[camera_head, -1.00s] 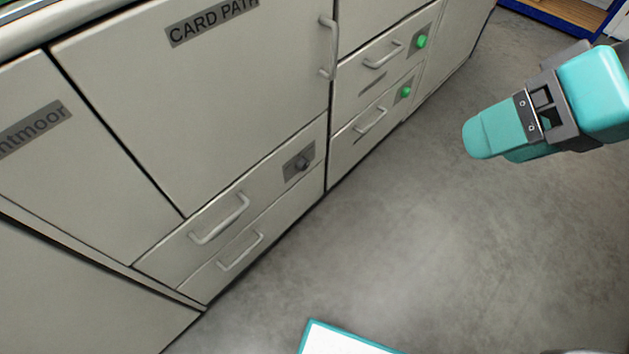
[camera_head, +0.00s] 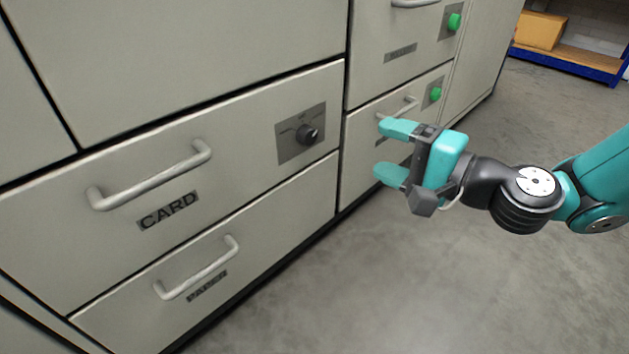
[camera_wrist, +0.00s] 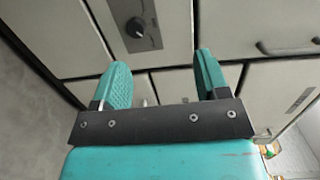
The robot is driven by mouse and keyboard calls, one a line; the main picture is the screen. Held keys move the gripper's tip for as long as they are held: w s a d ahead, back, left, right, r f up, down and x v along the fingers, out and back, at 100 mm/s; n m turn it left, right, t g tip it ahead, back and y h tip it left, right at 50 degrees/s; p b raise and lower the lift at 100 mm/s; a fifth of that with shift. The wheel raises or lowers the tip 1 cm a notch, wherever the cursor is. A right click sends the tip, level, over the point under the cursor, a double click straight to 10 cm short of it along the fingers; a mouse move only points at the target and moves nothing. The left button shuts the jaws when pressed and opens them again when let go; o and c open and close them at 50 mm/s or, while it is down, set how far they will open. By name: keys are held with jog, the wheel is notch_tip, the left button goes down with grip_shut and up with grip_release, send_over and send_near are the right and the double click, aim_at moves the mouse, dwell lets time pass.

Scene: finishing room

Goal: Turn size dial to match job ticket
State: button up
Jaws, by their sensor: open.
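A black dial (camera_head: 308,134) sits on a dark grey plate (camera_head: 288,150) at the right end of the drawer marked CARD. It also shows in the wrist view (camera_wrist: 135,27), beyond and above my left fingertip. The dial's setting is too small to read. My gripper (camera_head: 386,151) is open and empty, to the right of the dial and apart from it, in front of the right-hand drawers. In the wrist view its two teal fingers (camera_wrist: 162,75) point toward the cabinet front. No job ticket can be made out in the current views.
The CARD drawer has a bar handle (camera_head: 150,176), and the PAPER drawer handle (camera_head: 198,268) is below. Two green knobs (camera_head: 454,21) (camera_head: 435,94) are on the right-hand drawers. A blue-edged shelf (camera_head: 570,62) with a box stands far right. The floor is clear.

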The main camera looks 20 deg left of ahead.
notch_tip(320, 180, down, 8)
jog(key=w+m+t+b, duration=0.2)
jog(key=m+b, duration=0.1)
jog(key=p, duration=0.4)
send_near(311, 138)
jog(key=x, duration=0.8)
jog(key=shift+w+a+f, duration=0.1)
jog(key=shift+a+f, duration=0.05)
jog(key=shift+a, duration=0.1)
jog(key=shift+w+a, duration=0.2)
jog(key=shift+a, duration=0.2)
jog(key=shift+c, duration=0.2)
jog(key=c, duration=0.9)
